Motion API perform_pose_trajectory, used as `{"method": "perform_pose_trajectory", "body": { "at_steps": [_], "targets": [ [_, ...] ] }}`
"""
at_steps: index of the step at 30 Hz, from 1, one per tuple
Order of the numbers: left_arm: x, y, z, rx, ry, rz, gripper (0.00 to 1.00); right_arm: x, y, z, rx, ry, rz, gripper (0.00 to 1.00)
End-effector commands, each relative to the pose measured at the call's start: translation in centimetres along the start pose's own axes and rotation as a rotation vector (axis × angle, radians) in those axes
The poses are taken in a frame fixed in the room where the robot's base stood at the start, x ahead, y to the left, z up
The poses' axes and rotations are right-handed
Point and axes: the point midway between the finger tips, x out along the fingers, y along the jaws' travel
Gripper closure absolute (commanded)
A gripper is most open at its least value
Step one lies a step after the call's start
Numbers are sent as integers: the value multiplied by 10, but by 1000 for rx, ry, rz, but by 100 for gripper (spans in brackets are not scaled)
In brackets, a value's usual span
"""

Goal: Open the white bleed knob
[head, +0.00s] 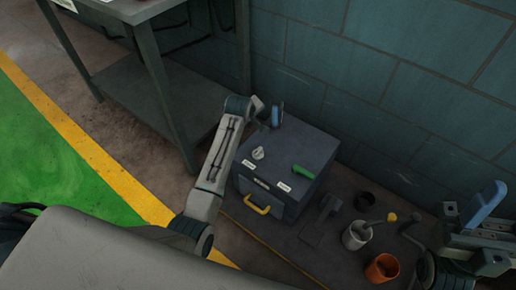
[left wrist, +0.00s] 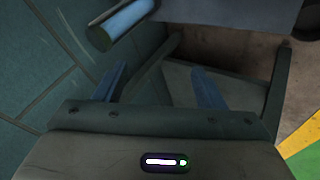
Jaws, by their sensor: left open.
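The white bleed knob (head: 258,153) sits on top of a dark grey box (head: 312,150), near its left side, with a white label in front of it. A green lever handle (head: 303,172) lies to its right on the same top. My left gripper (head: 274,115) is up near the box's back corner, apart from the knob. In the left wrist view its two blue fingers (left wrist: 160,90) are spread with nothing between them; the knob is not in that view. My right gripper (head: 485,212) is at the right edge, partly cut off; its jaw opening is unclear.
The box has a yellow front handle (head: 257,209). A metal table (head: 150,75) stands at left; a block wall (head: 400,70) closes the back.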

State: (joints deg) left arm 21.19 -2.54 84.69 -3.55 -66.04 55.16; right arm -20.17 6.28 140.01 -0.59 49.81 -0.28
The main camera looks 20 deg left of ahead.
Motion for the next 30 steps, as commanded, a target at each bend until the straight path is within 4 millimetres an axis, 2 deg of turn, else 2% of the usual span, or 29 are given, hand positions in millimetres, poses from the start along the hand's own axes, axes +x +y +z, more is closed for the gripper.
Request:
{"method": "perform_pose_trajectory", "body": {
  "at_steps": [2,6,12,17,30],
  "targets": [
    [9,-3,15,-75,-110,-151,36,0,0,0,0,0,0,50],
    [7,-12,38,-178,-246,-389,36,0,0,0,0,0,0,50],
    [-5,-18,52,-246,-327,-582,36,0,0,0,0,0,0,50],
    [1,-26,59,-257,-339,-618,36,-3,0,1,-1,8,3,50],
    [61,-66,89,-255,-338,-614,36,-11,0,1,-7,66,22,50]
  ]
}}
